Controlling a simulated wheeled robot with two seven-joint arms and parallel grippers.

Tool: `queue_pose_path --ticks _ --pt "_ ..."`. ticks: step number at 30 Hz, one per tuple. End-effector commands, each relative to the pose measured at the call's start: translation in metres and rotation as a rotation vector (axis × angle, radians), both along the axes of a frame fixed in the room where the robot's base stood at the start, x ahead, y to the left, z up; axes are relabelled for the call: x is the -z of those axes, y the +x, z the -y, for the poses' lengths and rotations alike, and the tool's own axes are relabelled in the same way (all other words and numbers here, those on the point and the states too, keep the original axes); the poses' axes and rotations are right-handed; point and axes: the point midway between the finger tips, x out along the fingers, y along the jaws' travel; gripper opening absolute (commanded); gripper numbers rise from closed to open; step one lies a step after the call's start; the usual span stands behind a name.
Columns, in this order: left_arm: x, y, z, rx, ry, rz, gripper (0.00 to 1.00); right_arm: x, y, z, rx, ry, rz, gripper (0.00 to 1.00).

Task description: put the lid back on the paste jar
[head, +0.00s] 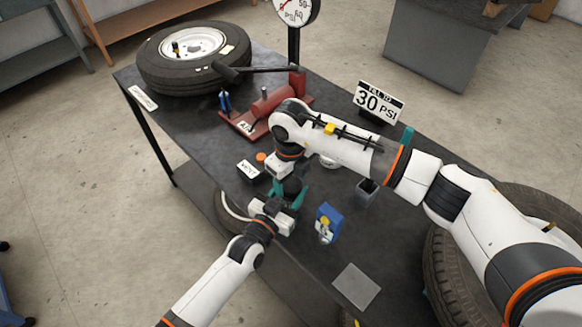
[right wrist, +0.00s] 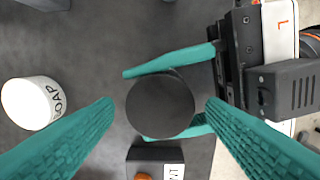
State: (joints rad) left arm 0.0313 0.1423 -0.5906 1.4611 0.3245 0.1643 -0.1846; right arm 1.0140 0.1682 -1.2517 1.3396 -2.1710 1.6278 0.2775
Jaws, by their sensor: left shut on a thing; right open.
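A dark round piece (head: 291,187) with a flat black top sits between the teal fingers of my left gripper (head: 288,197), low over the table's near side. It also shows in the right wrist view (right wrist: 161,104) as a plain black disc, with a left finger on each side. I cannot tell if it is the paste jar's lid alone or the jar with its lid. My right gripper (right wrist: 160,103) is open above it, its two fingers apart on either side of the disc and not closed on it. No separate paste jar can be made out.
A white soap tub (right wrist: 31,103) stands beside my right gripper. A dark labelled box (head: 249,170) with an orange piece is close by. A blue box (head: 328,222), grey plate (head: 356,287), grey holder (head: 367,192), red pump (head: 268,105), wheel (head: 162,75) and sign (head: 379,101) share the table.

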Motion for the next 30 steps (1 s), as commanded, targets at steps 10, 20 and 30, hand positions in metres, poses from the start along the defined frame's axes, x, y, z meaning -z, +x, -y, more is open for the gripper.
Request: queue_pose_path --ticks 10,20,30 --pt "-0.0008 0.0002 0.0001 0.0 -0.001 0.002 0.0 0.0099 0.0001 0.0003 0.0 -0.001 -0.001 0.65" --pt "-0.0008 0.0002 0.0001 0.0 -0.001 0.002 0.0 0.0095 0.0001 0.0003 0.0 0.0 0.0 0.26" --pt "-0.0007 0.0002 0.0001 0.0 -0.001 0.002 0.0 0.0097 0.0002 0.0004 0.189 0.003 0.001 0.19"
